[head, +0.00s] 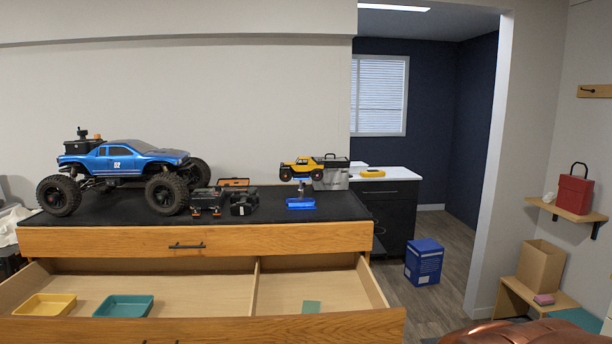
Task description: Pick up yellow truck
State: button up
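The yellow truck (297,168) is a small crawler with black wheels. In the head view it appears raised above the black top of the wooden dresser, to the right of the middle. A blue stand (300,203) with a short post is directly below it, and the truck appears to rest on that post. Its right end overlaps a grey box in the picture. My gripper is not in view. A copper-coloured curved shape (490,334) shows at the bottom right edge; I cannot tell what it is.
A large blue truck (125,160) stands on the dresser's left side. Dark devices (208,200) lie left of the stand. The dresser's drawer (210,293) is pulled open, with yellow (46,304) and teal (125,305) trays inside. A blue box (423,262) stands on the floor.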

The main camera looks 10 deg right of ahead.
aim_at(297, 168)
jog(key=k, duration=0.1)
jog(key=z, duration=1.25)
jog(key=i, duration=4.7)
jog(key=u, duration=4.6)
jog(key=i, duration=1)
jog(key=u, duration=0.1)
